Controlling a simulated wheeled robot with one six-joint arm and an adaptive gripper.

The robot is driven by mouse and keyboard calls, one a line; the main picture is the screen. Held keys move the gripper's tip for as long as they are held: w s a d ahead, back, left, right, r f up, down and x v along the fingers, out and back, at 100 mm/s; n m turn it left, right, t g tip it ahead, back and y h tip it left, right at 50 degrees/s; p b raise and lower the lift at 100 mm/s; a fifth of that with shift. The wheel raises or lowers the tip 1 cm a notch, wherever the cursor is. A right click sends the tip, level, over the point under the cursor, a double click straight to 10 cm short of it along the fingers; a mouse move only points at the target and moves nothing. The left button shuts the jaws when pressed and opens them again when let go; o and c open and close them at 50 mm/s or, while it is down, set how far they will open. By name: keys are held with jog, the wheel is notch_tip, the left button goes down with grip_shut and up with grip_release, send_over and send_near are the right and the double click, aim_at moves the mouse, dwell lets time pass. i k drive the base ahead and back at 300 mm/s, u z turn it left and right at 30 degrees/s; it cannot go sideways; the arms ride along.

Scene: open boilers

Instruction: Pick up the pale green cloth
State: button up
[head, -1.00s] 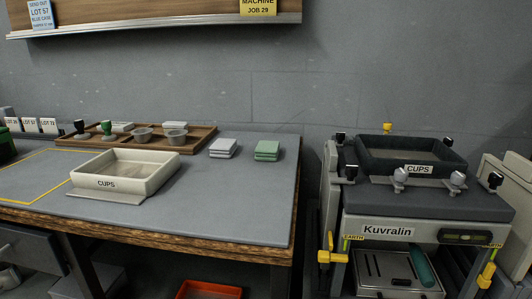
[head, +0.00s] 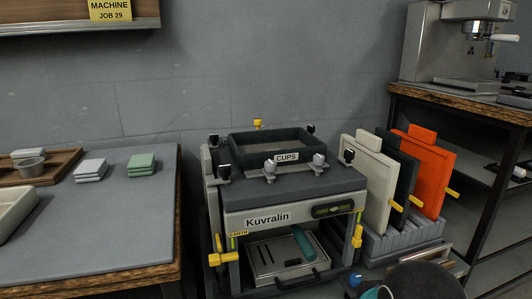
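The pale green cloth (head: 142,163) is a small folded stack lying on the grey-topped workbench (head: 110,230), near its right edge at the back. A similar folded white cloth (head: 90,170) lies just to its left, apart from it. Nothing covers the green cloth. My gripper does not show in the head view.
Right of the bench, past a gap, stands the Kuvralin machine (head: 290,190) with a dark CUPS tray (head: 270,140) on top. A rack (head: 405,240) holds upright panels. A wooden tray (head: 40,175) and a pale tray (head: 12,210) are at left. Bare bench lies before the cloths.

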aim_at(141, 165)
jog(key=z, duration=2.05)
jog(key=k, duration=1.6)
jog(key=u, duration=2.2)
jog(key=i, duration=0.3)
jog(key=z, duration=0.05)
